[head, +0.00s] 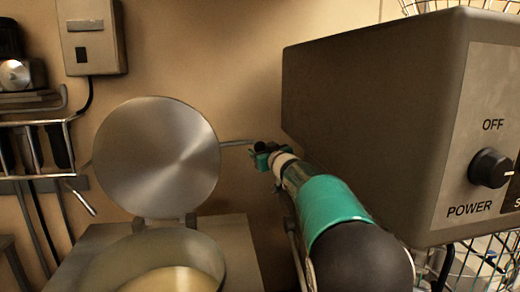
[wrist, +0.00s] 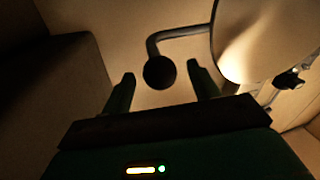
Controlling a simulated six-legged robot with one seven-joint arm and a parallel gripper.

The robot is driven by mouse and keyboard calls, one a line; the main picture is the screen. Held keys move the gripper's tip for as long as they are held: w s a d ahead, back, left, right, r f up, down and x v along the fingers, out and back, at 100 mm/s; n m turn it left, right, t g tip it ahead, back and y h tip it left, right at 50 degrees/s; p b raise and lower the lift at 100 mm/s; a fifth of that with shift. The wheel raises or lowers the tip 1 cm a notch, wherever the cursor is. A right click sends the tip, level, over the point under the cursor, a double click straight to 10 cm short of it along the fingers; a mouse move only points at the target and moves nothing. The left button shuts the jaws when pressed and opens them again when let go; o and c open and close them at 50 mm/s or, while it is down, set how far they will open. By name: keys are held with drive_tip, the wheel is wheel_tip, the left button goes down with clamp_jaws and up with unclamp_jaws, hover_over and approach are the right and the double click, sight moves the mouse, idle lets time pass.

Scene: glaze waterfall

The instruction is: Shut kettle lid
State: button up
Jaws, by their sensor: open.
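The kettle lid (head: 157,158) is a round metal disc standing upright, open, hinged at the back of the kettle (head: 213,262). In the wrist view the lid (wrist: 270,45) fills the upper right. A bent lid handle (wrist: 190,32) runs left from it to a dark round knob (wrist: 160,72). My gripper (head: 262,153) is at the handle's right end in the head view, hiding the knob. In the wrist view my gripper (wrist: 162,82) is open, with one finger on each side of the knob in the picture. I cannot tell whether they touch it.
A large dark control box (head: 365,120) with a power dial (head: 490,167) stands close on the right of my arm. A wall box (head: 90,36) and a rack of tools (head: 40,145) are on the left. The wall is behind the lid.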

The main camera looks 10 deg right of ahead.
drive_tip(key=shift+x, duration=1.3)
clamp_jaws()
